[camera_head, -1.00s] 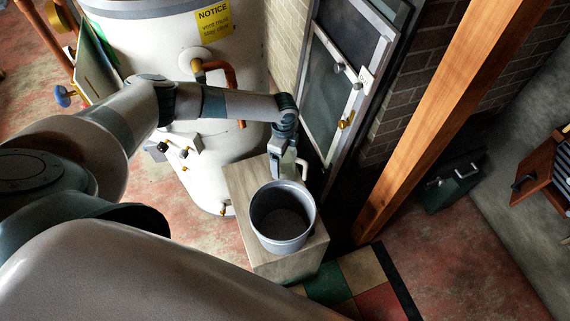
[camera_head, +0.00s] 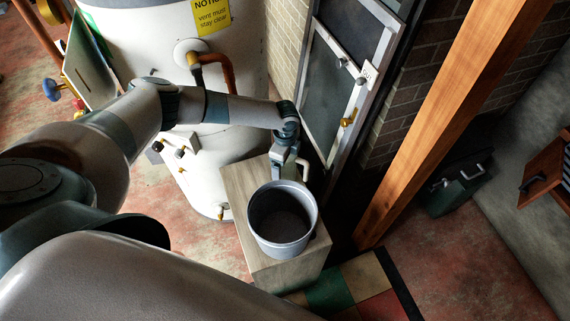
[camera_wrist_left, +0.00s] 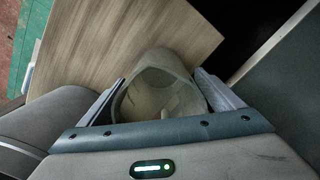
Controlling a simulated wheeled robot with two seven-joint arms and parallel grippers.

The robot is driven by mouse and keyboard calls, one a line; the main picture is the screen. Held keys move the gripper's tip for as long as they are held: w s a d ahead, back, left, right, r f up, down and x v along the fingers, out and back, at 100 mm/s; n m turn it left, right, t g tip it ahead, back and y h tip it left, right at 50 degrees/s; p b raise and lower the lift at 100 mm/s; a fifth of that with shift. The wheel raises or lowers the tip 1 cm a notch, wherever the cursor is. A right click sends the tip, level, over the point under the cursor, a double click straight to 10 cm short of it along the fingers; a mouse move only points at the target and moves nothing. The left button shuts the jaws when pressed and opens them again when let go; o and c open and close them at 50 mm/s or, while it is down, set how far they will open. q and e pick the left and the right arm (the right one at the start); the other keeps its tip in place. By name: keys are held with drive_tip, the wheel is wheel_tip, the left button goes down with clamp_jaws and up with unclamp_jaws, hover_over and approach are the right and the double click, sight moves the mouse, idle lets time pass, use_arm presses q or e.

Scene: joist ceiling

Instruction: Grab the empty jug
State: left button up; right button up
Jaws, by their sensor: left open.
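The jug (camera_wrist_left: 158,92) is a pale grey, hollow vessel seen from above in the left wrist view, with its mouth towards the camera and nothing visible inside. It stands on a wood-grain box-shaped stand (camera_head: 262,264). In the head view only its pale curved handle (camera_head: 305,169) shows clearly; the rest is hidden behind my gripper and a grey bucket. My left gripper (camera_head: 282,172) points down at the jug, just behind the bucket. In the wrist view its fingers (camera_wrist_left: 160,80) are open, one on each side of the jug. Contact cannot be told. My right gripper is not in view.
The open grey bucket (camera_head: 283,245) stands on the near part of the stand, close to my left gripper. A white tank (camera_head: 225,105) with pipes is behind my arm. A framed panel (camera_head: 335,95) and a wooden post (camera_head: 445,115) rise at the right.

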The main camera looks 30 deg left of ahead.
use_arm(q)
drive_tip(key=c, duration=1.2)
drive_tip(key=shift+r, duration=0.1)
wheel_tip(320, 180, up, 10)
drive_tip(key=p, duration=0.9)
